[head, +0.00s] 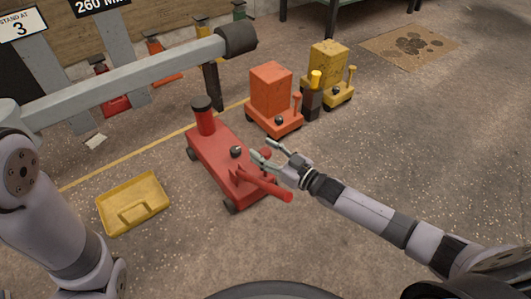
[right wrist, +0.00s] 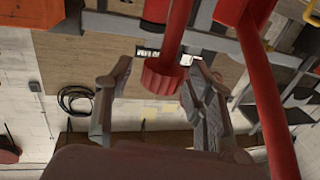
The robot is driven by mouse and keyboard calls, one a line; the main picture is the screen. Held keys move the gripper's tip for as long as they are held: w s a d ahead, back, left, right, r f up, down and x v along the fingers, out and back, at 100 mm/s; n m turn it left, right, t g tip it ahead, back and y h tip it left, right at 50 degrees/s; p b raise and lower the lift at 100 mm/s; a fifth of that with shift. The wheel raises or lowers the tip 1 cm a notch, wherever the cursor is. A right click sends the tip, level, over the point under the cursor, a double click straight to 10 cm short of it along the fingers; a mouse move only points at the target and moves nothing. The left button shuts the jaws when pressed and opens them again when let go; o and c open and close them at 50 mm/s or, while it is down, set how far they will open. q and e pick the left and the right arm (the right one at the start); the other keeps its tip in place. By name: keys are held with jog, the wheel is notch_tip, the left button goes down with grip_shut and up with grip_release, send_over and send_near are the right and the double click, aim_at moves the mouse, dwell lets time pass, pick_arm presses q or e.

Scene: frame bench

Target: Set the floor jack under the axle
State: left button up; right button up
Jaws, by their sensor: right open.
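The red floor jack (head: 222,165) stands on the floor in the middle of the head view. Its upright red post has a black pad (head: 201,103) on top. A thick red handle (head: 268,186) sticks out from its near end. The grey axle (head: 130,80) crosses the upper left to a black end piece (head: 237,39); the pad appears near the axle but apart from it. My right gripper (head: 264,151) is open just above the jack's near end. In the right wrist view a red rod with a ribbed end (right wrist: 163,78) shows between the spread fingers. My left gripper is out of view.
A yellow tray (head: 133,187) lies left of the jack. An orange jack-like unit (head: 270,92) and a yellow one (head: 327,65) stand behind right. A dark post with a yellow top (head: 313,98) is beside them. A stained mat (head: 408,48) lies far right. The right floor is clear.

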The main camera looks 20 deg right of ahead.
grip_shut()
dwell(0.6)
